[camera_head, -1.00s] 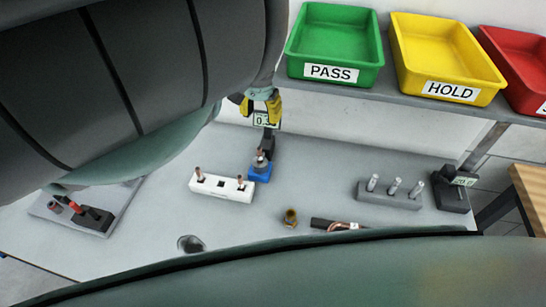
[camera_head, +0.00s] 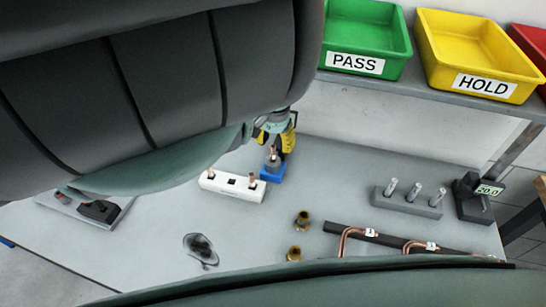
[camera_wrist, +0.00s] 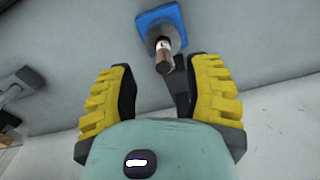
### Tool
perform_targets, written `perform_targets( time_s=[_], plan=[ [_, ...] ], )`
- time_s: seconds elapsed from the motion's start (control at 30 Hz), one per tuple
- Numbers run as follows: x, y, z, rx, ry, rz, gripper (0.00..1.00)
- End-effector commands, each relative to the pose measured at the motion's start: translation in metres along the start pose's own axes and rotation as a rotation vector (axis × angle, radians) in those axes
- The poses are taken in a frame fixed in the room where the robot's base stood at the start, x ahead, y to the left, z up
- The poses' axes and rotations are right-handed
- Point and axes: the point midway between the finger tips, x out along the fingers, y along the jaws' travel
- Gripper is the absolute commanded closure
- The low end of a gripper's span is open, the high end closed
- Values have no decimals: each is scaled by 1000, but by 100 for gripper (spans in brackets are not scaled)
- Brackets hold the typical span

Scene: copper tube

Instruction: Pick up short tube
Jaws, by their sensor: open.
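A short copper tube (camera_wrist: 163,56) stands on a blue base (camera_wrist: 150,20) in the wrist view, just ahead of the gap between my fingers. In the head view the tube (camera_head: 273,154) stands upright on the blue base (camera_head: 271,173), at the right end of the white block. My gripper (camera_wrist: 160,95) has yellow pads and is open, with nothing between its fingers. In the head view my gripper (camera_head: 276,133) is partly hidden by my arm, above and just behind the blue base.
A white block (camera_head: 232,187) holding short copper pieces stands left of the blue base. Brass fittings (camera_head: 302,220), bent copper pipes (camera_head: 380,238) and a grey block with metal pins (camera_head: 407,203) lie to the right. Green (camera_head: 365,35) and yellow (camera_head: 480,50) bins sit on the shelf behind.

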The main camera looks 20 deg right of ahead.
Motion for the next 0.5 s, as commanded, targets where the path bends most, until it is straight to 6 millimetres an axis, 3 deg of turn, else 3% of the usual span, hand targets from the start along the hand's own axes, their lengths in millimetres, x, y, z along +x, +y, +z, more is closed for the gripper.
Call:
perform_targets(
  time_s=[0.5],
  plan=[
    [43, -4, 2, -1, 0, 2, 50]
  ],
)
